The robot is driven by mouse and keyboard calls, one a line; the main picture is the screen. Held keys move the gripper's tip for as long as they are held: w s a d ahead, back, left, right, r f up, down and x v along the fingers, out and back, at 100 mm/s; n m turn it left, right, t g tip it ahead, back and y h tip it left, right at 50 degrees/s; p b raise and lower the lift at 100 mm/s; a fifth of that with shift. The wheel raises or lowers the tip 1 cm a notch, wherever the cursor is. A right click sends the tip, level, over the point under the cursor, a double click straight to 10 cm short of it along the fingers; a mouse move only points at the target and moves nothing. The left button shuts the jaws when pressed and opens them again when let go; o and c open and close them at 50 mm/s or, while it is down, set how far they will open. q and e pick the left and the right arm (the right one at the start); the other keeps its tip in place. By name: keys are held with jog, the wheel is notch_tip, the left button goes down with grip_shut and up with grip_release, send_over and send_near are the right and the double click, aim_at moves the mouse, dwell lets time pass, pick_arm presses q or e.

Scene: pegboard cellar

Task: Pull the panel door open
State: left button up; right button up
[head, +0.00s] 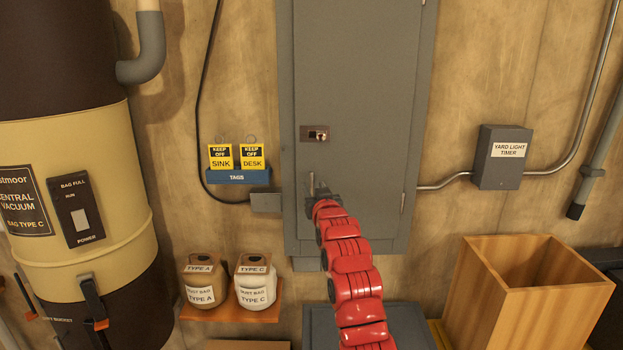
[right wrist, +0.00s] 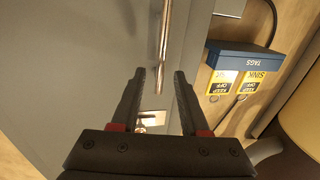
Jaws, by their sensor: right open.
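The grey panel door (head: 360,80) is on the wall cabinet in the middle of the head view and looks closed. A thin upright metal handle (head: 311,183) is on its lower left side; it also shows in the right wrist view (right wrist: 164,35). Above the handle is a small latch plate (head: 315,133). My right gripper (head: 317,193), on the red arm, is at the handle. In the right wrist view its two dark fingers (right wrist: 159,72) are apart, and the handle lines up with the gap between them. I cannot tell whether they touch it. My left gripper is not seen.
A blue tag holder (head: 238,176) with yellow tags is left of the cabinet. Two dust-bag jars (head: 256,283) stand on a shelf lower left, near a large vacuum (head: 80,170). A wooden bin (head: 530,290) is lower right.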

aim_at(312, 185)
jog(key=shift+w+a+p, duration=0.2)
jog(key=shift+w+p, duration=0.1)
jog(key=shift+w, duration=0.55)
jog(key=shift+w+a+p, duration=0.15)
jog(key=shift+w+p, duration=0.15)
jog(key=shift+w, duration=0.55)
grip_shut()
dwell(0.3)
